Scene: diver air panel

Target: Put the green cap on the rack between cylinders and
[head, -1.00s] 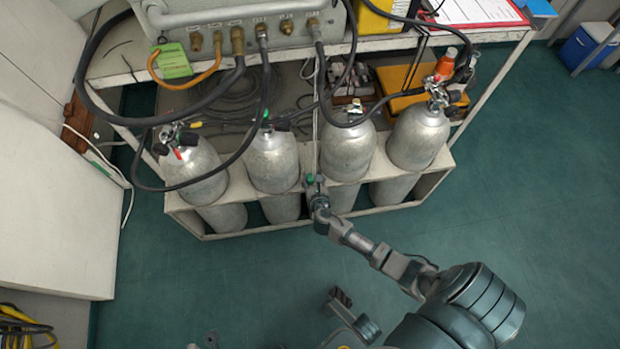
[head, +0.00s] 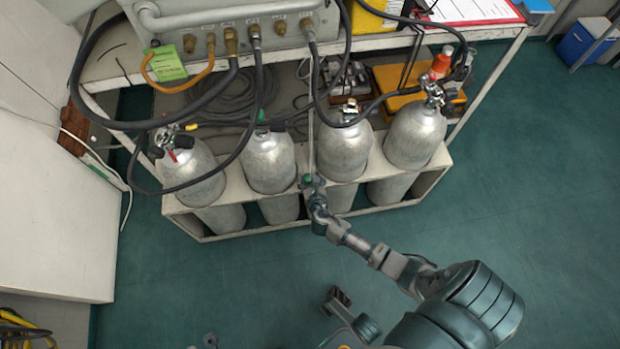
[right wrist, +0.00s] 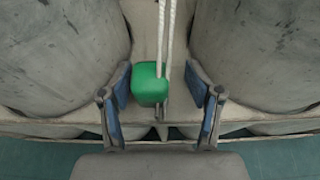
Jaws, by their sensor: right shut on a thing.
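The green cap (head: 308,180) is at the front top edge of the pale rack (head: 285,217), between the two middle cylinders. My right gripper (head: 312,186) reaches it from the front right. In the right wrist view the cap (right wrist: 149,84) sits between the blue finger pads of the right gripper (right wrist: 160,88), which is shut on it. A pale doubled cord (right wrist: 166,40) runs down in front of the cap. The left middle cylinder (head: 268,163) and right middle cylinder (head: 343,153) stand upright on either side.
Outer cylinders stand at the left (head: 190,172) and right (head: 414,137) of the rack. Dark hoses (head: 258,110) loop from the panel (head: 235,22) above. A green tag (head: 167,64) hangs at the panel's left. The teal floor (head: 500,210) in front and right is clear.

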